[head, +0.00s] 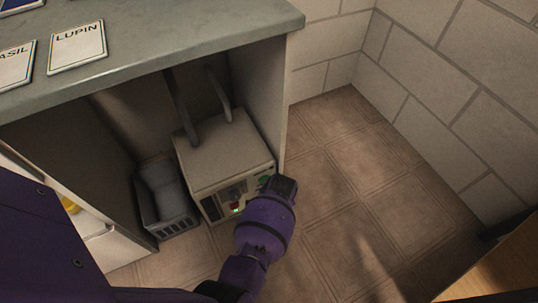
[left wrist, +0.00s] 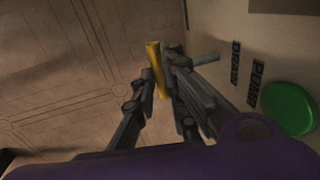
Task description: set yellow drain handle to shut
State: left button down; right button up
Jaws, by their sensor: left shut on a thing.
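The yellow drain handle (left wrist: 155,62) shows in the left wrist view as a narrow bar, running roughly up and down in the picture. Beside it, a grey stub (left wrist: 206,59) comes out of the pale panel (left wrist: 222,75). My left gripper (left wrist: 157,78) has its fingers closed around the handle, one on each side. In the head view my purple left wrist (head: 262,222) is at the front of the pale pump box (head: 222,160) and hides the handle. My right gripper is not in view.
A green round button (left wrist: 288,108) and dark DRAIN and PUMP labels (left wrist: 254,83) are on the panel. A grey basket (head: 165,198) stands left of the box, under the counter (head: 170,45). Dark hoses (head: 213,95) rise from the box. Tiled floor (head: 345,180) is clear to the right.

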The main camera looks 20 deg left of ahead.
pick_arm(q)
jog(key=w+a+p, duration=0.1)
jog(key=w+a, duration=0.1)
jog(key=a, duration=0.1)
jog(key=shift+w+a+r, duration=0.1)
jog(key=shift+w, duration=0.3)
jog(key=c, duration=1.8)
grip_release()
notch_tip(320, 180, up, 12)
jog(key=s+d, duration=0.1)
jog(key=shift+s+d, duration=0.35)
jog(key=shift+f, duration=0.2)
